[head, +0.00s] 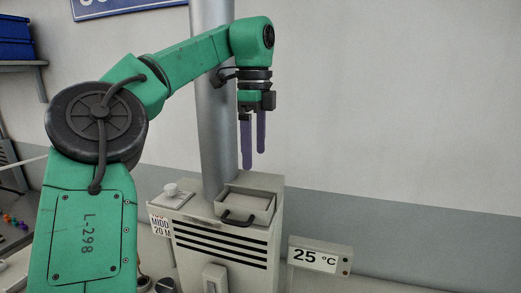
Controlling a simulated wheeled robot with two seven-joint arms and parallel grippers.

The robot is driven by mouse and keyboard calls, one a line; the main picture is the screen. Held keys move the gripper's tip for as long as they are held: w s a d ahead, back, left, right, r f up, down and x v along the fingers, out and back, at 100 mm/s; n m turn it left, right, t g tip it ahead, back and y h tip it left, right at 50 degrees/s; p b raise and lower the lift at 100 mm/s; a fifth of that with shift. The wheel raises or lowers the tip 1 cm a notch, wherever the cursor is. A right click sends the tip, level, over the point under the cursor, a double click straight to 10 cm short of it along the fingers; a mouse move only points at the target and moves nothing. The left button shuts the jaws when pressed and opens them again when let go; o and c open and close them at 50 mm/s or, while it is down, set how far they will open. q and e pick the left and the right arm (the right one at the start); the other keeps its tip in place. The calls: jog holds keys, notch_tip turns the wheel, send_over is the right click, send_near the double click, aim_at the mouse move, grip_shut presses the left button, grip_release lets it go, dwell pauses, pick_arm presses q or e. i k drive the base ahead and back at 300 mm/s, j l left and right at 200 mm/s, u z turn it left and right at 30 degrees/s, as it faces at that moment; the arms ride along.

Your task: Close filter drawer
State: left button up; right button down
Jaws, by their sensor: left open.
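The filter drawer (262,208) is a pale open-topped tray in the top of a beige cabinet (240,245). It has a dark curved handle (238,219) on its front. I cannot tell exactly how far it is pulled out. My left gripper (254,166) hangs above and behind the drawer, fingers pointing down. Its two dark fingers are apart, with nothing between them, and it does not touch the drawer. My right gripper is not in view.
A grey vertical pipe (213,130) rises behind the cabinet. A lid with a white knob (171,189) is left of the drawer. A temperature display (318,258) stands at the right. Coloured small parts (14,221) lie on a surface at far left. The air right of the gripper is clear.

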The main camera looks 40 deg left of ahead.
aim_at(250, 216)
jog(key=k, duration=2)
